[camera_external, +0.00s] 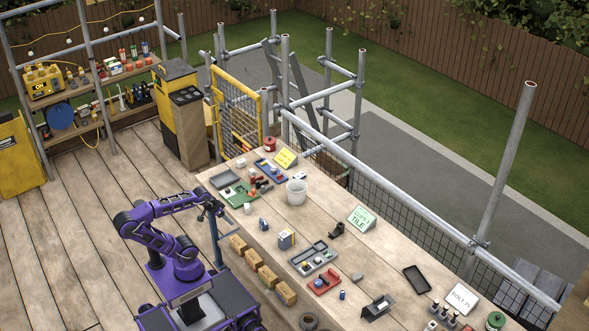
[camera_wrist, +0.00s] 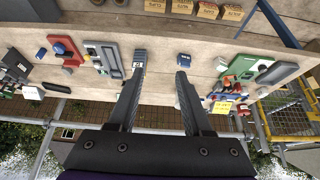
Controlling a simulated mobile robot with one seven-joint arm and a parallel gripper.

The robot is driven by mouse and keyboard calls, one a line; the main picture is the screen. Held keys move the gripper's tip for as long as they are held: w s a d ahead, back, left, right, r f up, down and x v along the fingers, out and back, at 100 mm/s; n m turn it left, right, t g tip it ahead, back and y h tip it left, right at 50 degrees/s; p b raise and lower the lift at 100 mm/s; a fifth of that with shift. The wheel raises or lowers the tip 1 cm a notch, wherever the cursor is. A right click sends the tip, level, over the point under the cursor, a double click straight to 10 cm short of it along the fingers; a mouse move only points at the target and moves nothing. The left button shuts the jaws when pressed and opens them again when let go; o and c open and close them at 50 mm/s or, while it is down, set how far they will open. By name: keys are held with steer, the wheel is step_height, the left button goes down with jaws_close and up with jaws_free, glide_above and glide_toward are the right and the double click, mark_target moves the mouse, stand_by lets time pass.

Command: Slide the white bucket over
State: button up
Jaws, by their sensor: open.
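The white bucket (camera_external: 296,190) stands upright on the wooden table near its far edge in the external view. I cannot make it out in the wrist view, where my fingers cover part of the table. My gripper (camera_external: 219,211) is near the table's left edge, to the left of the bucket and well apart from it. In the wrist view my gripper (camera_wrist: 161,73) has its two dark fingers spread with nothing held between them.
A green tray (camera_external: 237,194), a yellow sign (camera_external: 286,159) and a red pot (camera_external: 270,144) lie left of the bucket. A green sign (camera_external: 361,218) stands right. Bare table surrounds the bucket's right side.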

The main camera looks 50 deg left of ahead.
steer(key=shift+c, duration=0.2)
stand_by(0.3)
steer(key=shift+w+a+r+m+t+y+b, duration=1.05)
steer(key=shift+w+a+r+m, duration=1.45)
steer(key=shift+w, duration=3.05)
steer(key=shift+w+a+r+m+t+y+b, duration=0.7)
steer(key=shift+w+a+r+m+t+y, duration=0.9)
steer(key=shift+w+r, duration=2.85)
steer(key=shift+w+a+r+m+t+y+b, duration=0.95)
steer(key=shift+w+a+r+m, duration=1.05)
steer(key=shift+w, duration=4.7)
steer(key=w+a+f+m+g, duration=0.1)
steer(key=a+f+m+g, duration=0.35)
steer(key=f, duration=0.95)
steer(key=w+d+f+m+t, duration=0.1)
steer(key=w+d+f+m, duration=0.1)
steer(key=f+m, duration=0.3)
steer(key=w+d+f+m+t+y, duration=0.1)
steer(key=f+m, duration=0.4)
steer(key=f, duration=0.8)
steer(key=w+d, duration=0.1)
steer(key=d, duration=0.1)
steer(key=shift+d+f+m+y+p, duration=0.15)
steer(key=shift+d+m+y+p, duration=0.15)
steer(key=shift+m, duration=0.05)
